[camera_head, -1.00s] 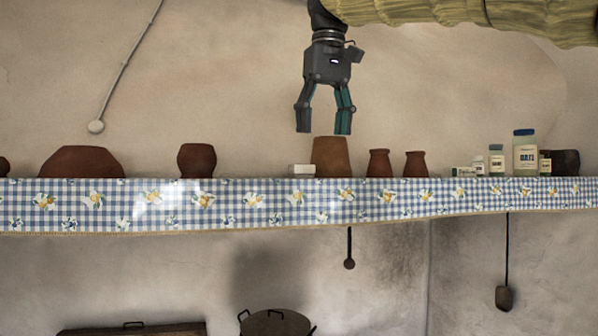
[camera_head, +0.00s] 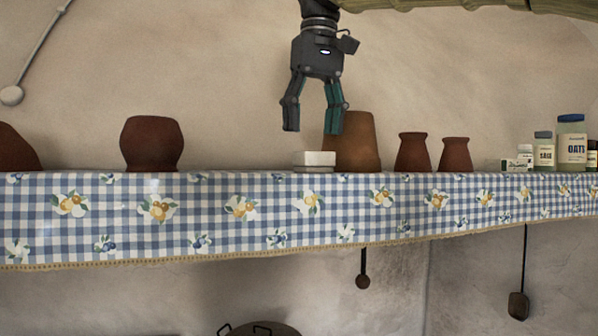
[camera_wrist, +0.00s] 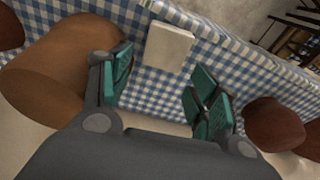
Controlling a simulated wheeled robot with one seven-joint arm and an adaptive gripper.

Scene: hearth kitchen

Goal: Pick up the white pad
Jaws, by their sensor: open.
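The white pad (camera_head: 314,160) is a small, low white block on the shelf covered with blue-checked cloth. It stands just left of a brown clay pot, close to it. In the wrist view the white pad (camera_wrist: 168,46) shows from above as a pale rectangle, ahead of the fingers and near the cloth's edge. My gripper (camera_head: 312,130) points down, open and empty, and hangs a little above the pad in the head view. In the wrist view my gripper (camera_wrist: 158,95) has its teal fingers spread, with bare checked cloth between them.
The brown clay pot (camera_head: 357,143) is close by my gripper. Smaller pots (camera_head: 413,152) and jars (camera_head: 571,140) stand to the right, and a dark round pot (camera_head: 152,145) to the left. The shelf cloth (camera_head: 230,215) is bare between that pot and the pad.

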